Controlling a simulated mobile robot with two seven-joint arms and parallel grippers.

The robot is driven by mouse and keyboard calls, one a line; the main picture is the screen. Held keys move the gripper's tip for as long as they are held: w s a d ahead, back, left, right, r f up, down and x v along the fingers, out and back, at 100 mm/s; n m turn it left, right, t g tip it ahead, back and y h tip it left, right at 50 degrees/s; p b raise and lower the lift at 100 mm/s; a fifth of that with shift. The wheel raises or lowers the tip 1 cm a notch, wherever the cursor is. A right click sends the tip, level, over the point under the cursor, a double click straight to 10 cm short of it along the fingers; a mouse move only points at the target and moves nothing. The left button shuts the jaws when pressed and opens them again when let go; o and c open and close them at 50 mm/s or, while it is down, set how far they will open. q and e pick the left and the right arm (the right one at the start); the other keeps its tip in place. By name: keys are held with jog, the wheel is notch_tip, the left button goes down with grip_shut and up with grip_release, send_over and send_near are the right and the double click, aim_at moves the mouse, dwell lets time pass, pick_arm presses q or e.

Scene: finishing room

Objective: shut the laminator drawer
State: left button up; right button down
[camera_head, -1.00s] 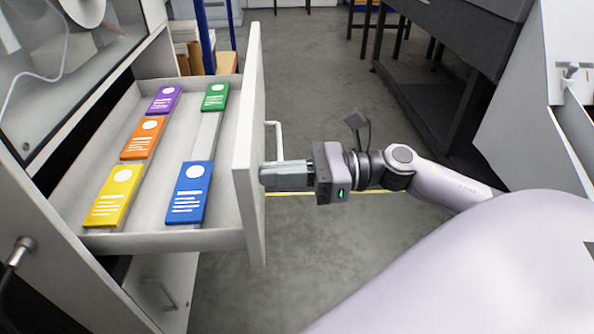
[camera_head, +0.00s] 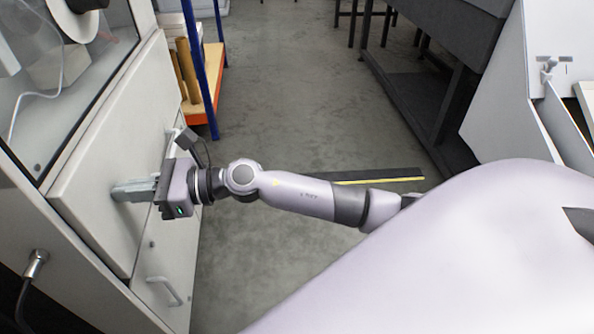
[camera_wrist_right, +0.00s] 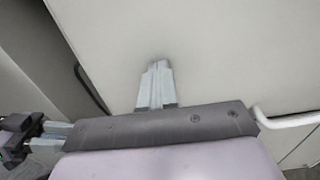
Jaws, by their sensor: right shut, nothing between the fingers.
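The laminator drawer (camera_head: 105,160) sits in the cabinet, its pale front panel about flush and its inside and cards hidden. In the head view my right gripper (camera_head: 118,192) is shut and empty, its fingertips at the drawer front. In the right wrist view the fingers (camera_wrist_right: 157,68) point at the pale panel (camera_wrist_right: 215,50) and appear to touch it. The drawer's white handle (camera_wrist_right: 285,121) is beside the gripper, not gripped. What looks like my left gripper (camera_wrist_right: 60,130) shows at the lower left of the wrist view; its jaw state is unclear.
A lower compartment with a handle (camera_head: 163,291) is below the drawer. A cable plug (camera_head: 36,262) sticks out at the left. A blue-post shelf (camera_head: 197,75) stands beyond the cabinet, and a dark bench (camera_head: 445,60) at the back right.

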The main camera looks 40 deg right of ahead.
jog(key=shift+x, duration=1.1)
jog(key=shift+w+r, duration=0.1)
jog(key=shift+r, duration=0.1)
jog(key=shift+f, duration=0.1)
